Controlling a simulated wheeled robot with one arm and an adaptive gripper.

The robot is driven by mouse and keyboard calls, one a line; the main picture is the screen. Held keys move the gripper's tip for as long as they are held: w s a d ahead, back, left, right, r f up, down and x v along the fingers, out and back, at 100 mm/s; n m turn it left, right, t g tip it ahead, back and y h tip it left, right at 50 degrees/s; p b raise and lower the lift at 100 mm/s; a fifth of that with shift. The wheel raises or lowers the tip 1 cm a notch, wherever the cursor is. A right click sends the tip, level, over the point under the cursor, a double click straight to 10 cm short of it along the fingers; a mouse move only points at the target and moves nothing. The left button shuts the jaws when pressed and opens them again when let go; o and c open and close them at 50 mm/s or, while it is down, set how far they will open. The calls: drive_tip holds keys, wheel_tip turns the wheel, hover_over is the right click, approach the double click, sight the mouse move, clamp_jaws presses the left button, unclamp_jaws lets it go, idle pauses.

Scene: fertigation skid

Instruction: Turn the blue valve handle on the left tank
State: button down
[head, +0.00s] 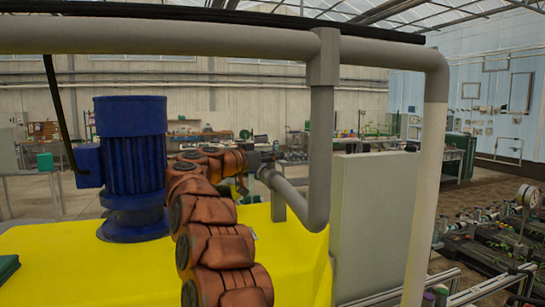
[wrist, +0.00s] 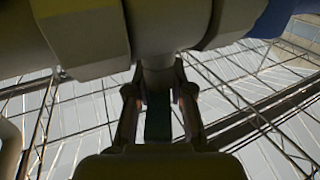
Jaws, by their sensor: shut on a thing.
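The yellow tank (head: 75,265) fills the lower left of the head view, with a grey pipe joint (head: 266,172) above its right part. My gripper (head: 258,162) is at that joint, small and partly hidden by my arm. In the wrist view my gripper (wrist: 159,84) has its two fingers on either side of a short grey stem-like part (wrist: 158,76) under a large grey pipe fitting (wrist: 85,30). It is shut on this part. In shadow I cannot tell whether it is the valve handle; no blue handle shows clearly in the head view.
A blue motor (head: 130,160) stands on the tank, left of my arm. A thick grey pipe (head: 150,38) crosses above, with a vertical pipe (head: 321,130) close right of the gripper. A pale cabinet (head: 370,220) stands to the right. A blue surface (wrist: 275,15) shows at the wrist view's upper right.

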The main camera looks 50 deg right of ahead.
drive_tip(key=shift+g, duration=0.4)
drive_tip(key=c, duration=1.1)
unclamp_jaws()
drive_tip(key=shift+w+a, duration=0.15)
drive_tip(key=shift+a, duration=1.1)
drive_tip(key=shift+w+a, duration=0.2)
drive_tip(key=shift+a, duration=1.05)
drive_tip(key=shift+w+a, duration=0.15)
drive_tip(key=shift+a, duration=1.1)
